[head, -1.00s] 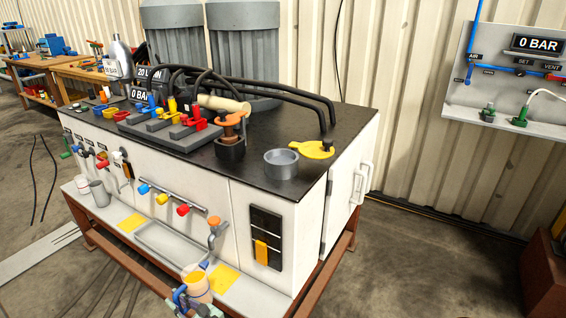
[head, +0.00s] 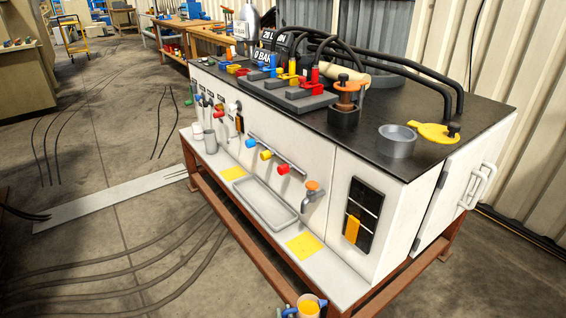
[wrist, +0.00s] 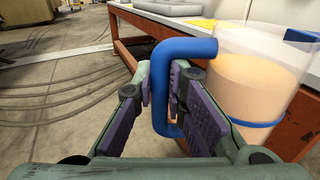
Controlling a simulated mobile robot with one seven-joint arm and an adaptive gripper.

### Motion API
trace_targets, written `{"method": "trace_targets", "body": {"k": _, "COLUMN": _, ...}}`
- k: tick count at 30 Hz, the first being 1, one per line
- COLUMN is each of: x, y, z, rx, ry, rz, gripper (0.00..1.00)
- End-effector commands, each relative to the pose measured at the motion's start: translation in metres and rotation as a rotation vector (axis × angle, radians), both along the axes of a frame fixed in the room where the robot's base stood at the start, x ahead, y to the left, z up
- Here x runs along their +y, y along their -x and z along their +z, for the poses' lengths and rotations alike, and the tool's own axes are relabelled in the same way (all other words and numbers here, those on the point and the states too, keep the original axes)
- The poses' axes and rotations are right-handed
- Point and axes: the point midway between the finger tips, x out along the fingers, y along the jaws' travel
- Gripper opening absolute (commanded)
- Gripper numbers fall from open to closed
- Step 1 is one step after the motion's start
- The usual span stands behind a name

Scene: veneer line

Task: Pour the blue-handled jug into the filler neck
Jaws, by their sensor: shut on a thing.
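The blue-handled jug (head: 308,308) is at the bottom edge of the head view, in front of the cabinet's lower shelf and partly cut off. In the wrist view the clear jug (wrist: 262,78) looks about upright and holds amber liquid. My gripper (wrist: 165,88) is shut on its blue handle (wrist: 186,48). The filler neck (head: 397,141) is a grey open ring on the black cabinet top, near its right front corner. A yellow cap (head: 435,132) with a dark knob lies beside it, off the opening.
The black top (head: 330,135) carries a valve block with coloured levers, dark hoses and an orange-black fitting (head: 346,98). A tap (head: 311,190) juts from the front over the lower shelf (head: 265,225). Door handles (head: 480,185) stick out at right. The floor at left is mostly clear, with cables.

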Motion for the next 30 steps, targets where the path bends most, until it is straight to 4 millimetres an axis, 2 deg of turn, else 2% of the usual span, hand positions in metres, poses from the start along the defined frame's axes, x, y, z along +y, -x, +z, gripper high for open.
{"method": "trace_targets", "body": {"k": 1, "x": -0.001, "y": 0.004, "z": -0.014, "rx": -0.003, "ry": -0.007, "rz": -0.043, "gripper": 0.0}}
{"method": "trace_targets", "body": {"k": 3, "x": 0.001, "y": 0.007, "z": -0.025, "rx": -0.008, "ry": -0.007, "rz": -0.088, "gripper": 0.0}}
{"method": "trace_targets", "body": {"k": 9, "x": 0.004, "y": 0.01, "z": -0.039, "rx": -0.017, "ry": -0.004, "rz": -0.168, "gripper": 0.0}}
{"method": "trace_targets", "body": {"k": 23, "x": 0.006, "y": 0.01, "z": -0.038, "rx": -0.019, "ry": -0.003, "rz": -0.182, "gripper": 0.0}}
{"method": "trace_targets", "body": {"k": 30, "x": 0.005, "y": 0.01, "z": -0.019, "rx": -0.019, "ry": -0.003, "rz": -0.182, "gripper": 0.0}}
